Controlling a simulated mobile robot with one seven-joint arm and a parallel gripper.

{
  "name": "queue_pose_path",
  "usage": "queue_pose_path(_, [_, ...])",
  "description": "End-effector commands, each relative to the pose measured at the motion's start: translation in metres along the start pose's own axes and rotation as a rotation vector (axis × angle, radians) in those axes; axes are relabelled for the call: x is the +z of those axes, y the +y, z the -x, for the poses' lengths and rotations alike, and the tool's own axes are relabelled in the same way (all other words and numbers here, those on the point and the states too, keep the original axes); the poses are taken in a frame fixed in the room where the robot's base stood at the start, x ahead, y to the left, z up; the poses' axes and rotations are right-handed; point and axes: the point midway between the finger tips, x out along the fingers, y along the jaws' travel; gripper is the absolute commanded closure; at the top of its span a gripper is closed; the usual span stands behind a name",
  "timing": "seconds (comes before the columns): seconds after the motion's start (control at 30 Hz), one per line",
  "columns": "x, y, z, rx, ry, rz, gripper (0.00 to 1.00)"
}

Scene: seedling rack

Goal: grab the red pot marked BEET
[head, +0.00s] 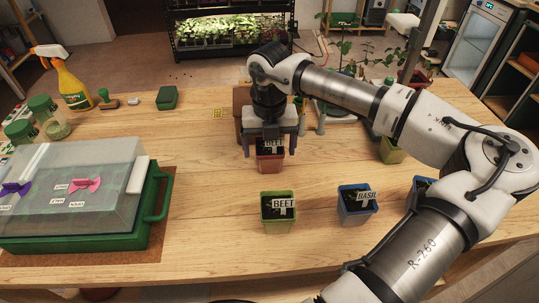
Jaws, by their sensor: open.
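The red pot marked BEET (270,163) stands on the wooden table, near the middle of the head view. My gripper (270,152) points down over it and is open, with one finger to the left of the pot and one to the right. The fingers and palm hide the pot's upper part and some of its label. I cannot tell whether the fingers touch the pot. A green pot also marked BEET (278,222) stands nearer on the table, apart from the red one.
A blue pot marked BASIL (356,219) stands right of the green pot. Another blue pot (417,196) and a green-yellow pot (391,152) are partly behind my arm. A green propagator with a clear lid (152,203) fills the left. A spray bottle (73,90) stands back left.

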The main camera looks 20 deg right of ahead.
Motion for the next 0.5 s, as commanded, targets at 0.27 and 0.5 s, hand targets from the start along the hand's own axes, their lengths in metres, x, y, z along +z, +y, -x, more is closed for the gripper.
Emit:
queue_pose_path(0.27, [0.0001,-0.0002,0.0004,0.000,0.000,-0.001,0.45])
queue_pose_path(0.5, [0.0002,-0.0002,0.0008,0.000,-0.001,-0.001,0.66])
